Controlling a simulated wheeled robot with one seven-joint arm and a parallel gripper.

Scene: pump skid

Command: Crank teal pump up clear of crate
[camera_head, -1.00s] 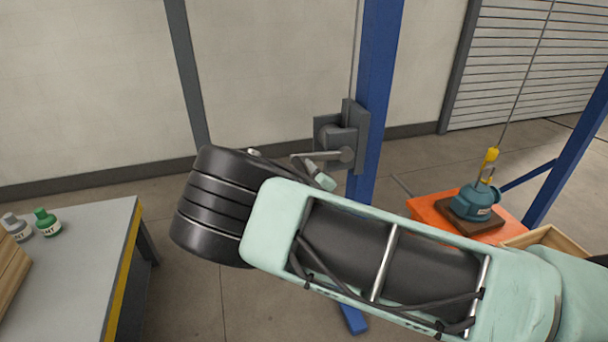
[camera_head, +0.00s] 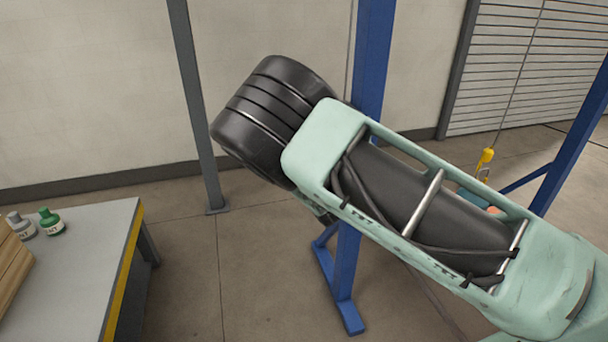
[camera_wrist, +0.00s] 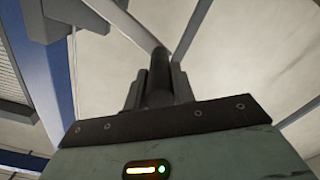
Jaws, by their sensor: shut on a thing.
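In the wrist view, my gripper (camera_wrist: 158,92) is shut on the dark grip of the crank handle (camera_wrist: 159,66). A pale crank bar (camera_wrist: 122,22) runs from the grip to the upper left. In the head view, my arm hides the winch, the crank and most of my gripper. Only a sliver of the teal pump (camera_head: 468,186) shows behind my arm, below the yellow hook (camera_head: 485,160) on its cable. The crate is not clearly visible, so the pump's height against it cannot be told.
A blue post (camera_head: 374,60) stands behind my arm, its foot (camera_head: 345,300) on the floor. Another blue post (camera_head: 570,150) with a brace is at the right. A grey workbench (camera_head: 85,270) with a green bottle (camera_head: 51,222) is at the left. Open floor lies between.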

